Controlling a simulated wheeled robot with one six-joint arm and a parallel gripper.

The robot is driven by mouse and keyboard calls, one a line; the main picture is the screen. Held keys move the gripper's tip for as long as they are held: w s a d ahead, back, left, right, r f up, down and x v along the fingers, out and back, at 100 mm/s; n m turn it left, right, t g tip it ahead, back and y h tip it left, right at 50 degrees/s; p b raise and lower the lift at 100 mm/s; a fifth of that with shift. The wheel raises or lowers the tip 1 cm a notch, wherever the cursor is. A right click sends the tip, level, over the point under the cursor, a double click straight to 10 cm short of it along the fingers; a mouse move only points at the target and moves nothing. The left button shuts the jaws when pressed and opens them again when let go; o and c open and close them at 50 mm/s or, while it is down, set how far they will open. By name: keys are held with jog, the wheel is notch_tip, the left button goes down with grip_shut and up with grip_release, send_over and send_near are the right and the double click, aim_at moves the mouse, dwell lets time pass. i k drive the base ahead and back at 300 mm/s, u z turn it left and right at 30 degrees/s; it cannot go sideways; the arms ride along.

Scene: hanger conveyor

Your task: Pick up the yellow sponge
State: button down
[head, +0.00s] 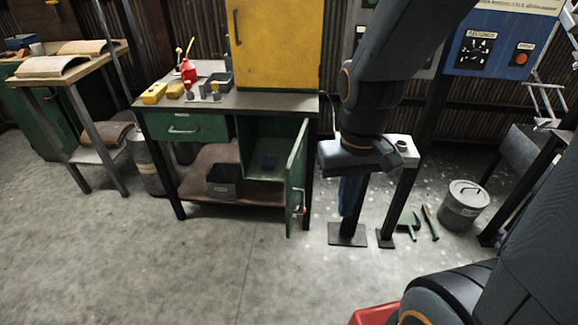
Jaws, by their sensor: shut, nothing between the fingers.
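A yellow block (153,94), which looks like the yellow sponge, lies on the left end of the dark workbench top (262,101). It is small in the head view, so its texture is hard to make out. A tan block (175,90) lies just right of it. My gripper (352,166) hangs at the end of my arm, to the right of the bench and well apart from the sponge. It is shut and empty; its fingertips are hard to make out.
A red oil can (188,68) and small metal items stand right of the blocks. A yellow cabinet (278,45) stands at the bench's back. The green cabinet door (297,180) hangs open at the front. A lidded bucket (463,205) stands right. The floor in front is clear.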

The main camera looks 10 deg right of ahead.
aim_at(175, 92)
jog(key=z, duration=0.05)
jog(key=k, duration=1.05)
jog(key=u, duration=1.2)
jog(key=i, duration=1.3)
jog(key=u, duration=0.5)
jog(key=i, duration=1.5)
jog(key=z, duration=0.75)
jog(key=i, duration=0.75)
jog(key=z, duration=1.45)
jog(key=i, duration=0.55)
jog(key=z, duration=0.5)
